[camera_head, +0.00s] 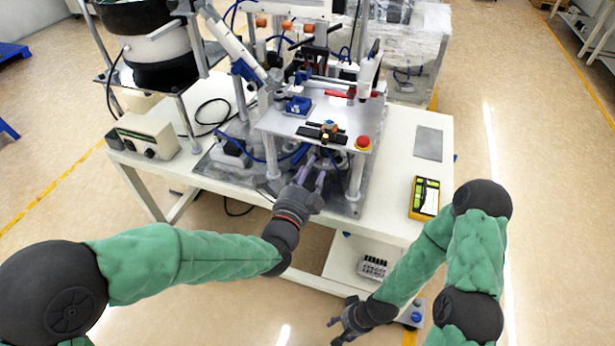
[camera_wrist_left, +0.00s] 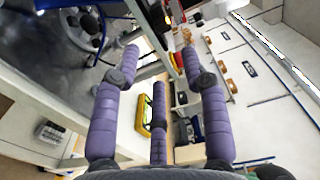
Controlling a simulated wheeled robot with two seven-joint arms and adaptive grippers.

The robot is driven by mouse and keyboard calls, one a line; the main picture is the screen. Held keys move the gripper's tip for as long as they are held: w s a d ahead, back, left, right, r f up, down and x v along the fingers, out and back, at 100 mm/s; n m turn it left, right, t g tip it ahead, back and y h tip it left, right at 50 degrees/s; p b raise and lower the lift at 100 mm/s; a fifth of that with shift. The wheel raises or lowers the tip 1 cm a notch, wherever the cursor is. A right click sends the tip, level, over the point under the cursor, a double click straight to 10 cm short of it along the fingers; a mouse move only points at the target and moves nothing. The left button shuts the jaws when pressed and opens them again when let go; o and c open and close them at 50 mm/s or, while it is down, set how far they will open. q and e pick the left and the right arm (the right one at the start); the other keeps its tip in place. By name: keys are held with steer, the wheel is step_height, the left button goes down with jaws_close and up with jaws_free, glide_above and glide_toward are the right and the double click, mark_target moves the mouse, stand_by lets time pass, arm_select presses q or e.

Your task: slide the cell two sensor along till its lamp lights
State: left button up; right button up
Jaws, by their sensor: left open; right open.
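My right gripper (camera_head: 338,328) is open and empty, low in front of the bench.
A red button (camera_head: 363,142) sits at the plate's front right corner. A bowl feeder (camera_head: 160,50) and a control box (camera_head: 148,136) stand at the left. A yellow device (camera_head: 424,198) lies at the bench's right. The bench's front right is mostly clear.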

arm_select(q)
steer(key=shift+v, duration=0.9)
steer(key=s+a+f+n+g+y, duration=0.1)
steer(key=a+f+n+g, duration=0.2)
steer(key=f, duration=0.6)
steer(key=s+a+f+n+g, duration=0.1)
steer(key=s+f+n+g, duration=0.15)
steer(key=f+n, duration=0.45)
steer(key=a+f+n+g+y, duration=0.15)
steer(key=f+g, duration=0.25)
steer(key=f, duration=0.7)
steer(key=s+a+f+n+g, duration=0.3)
steer(key=s+f+n+g, duration=0.4)
steer(key=s+f+n, duration=0.5)
steer(key=s+f+h, duration=0.1)
steer(key=s+f, duration=0.3)
steer(key=s, duration=0.2)
steer(key=shift+a+n, duration=0.15)
steer(key=shift+n, duration=0.1)
